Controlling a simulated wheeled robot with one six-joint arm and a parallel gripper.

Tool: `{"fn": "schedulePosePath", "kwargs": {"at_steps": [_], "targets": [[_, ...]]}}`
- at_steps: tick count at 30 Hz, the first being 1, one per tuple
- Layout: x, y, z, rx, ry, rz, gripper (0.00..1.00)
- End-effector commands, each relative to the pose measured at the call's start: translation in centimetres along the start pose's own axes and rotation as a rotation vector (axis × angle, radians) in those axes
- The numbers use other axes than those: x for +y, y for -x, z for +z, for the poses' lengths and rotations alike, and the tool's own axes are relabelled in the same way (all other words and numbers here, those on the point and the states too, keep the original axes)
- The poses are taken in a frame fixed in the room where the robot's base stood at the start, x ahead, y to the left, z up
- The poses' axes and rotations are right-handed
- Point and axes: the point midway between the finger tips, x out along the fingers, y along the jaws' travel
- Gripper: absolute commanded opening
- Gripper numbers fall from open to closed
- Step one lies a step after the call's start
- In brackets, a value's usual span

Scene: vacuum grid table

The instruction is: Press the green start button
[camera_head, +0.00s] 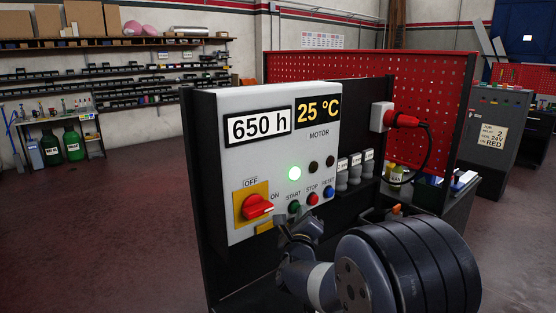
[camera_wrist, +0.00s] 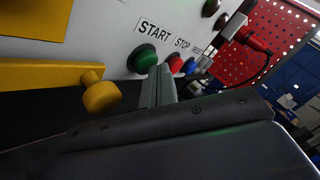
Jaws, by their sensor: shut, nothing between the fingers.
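My gripper (camera_head: 302,230) is just below the button row in the head view. In the wrist view its shut fingers (camera_wrist: 159,82) are empty, with the tips at the button's lower right edge. I cannot tell whether they touch it.
A red stop button (camera_head: 312,198) and a blue reset button (camera_head: 328,191) are close on the right. A red rotary switch (camera_head: 256,206) on a yellow plate is on the left. A yellow knob (camera_wrist: 102,95) juts out below left of the button. A red plug (camera_head: 403,120) with cable is at right.

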Motion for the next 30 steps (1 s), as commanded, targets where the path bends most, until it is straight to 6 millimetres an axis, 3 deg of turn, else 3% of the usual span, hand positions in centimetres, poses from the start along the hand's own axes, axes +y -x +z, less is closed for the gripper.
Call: {"fn": "schedulePosePath", "kwargs": {"at_steps": [11, 30], "targets": [[-0.1, 0.3, -0.3, 0.001, 0.0, 0.0, 0.0], [-2.9, 4.2, -3.2, 0.001, 0.001, 0.001, 0.0]]}}
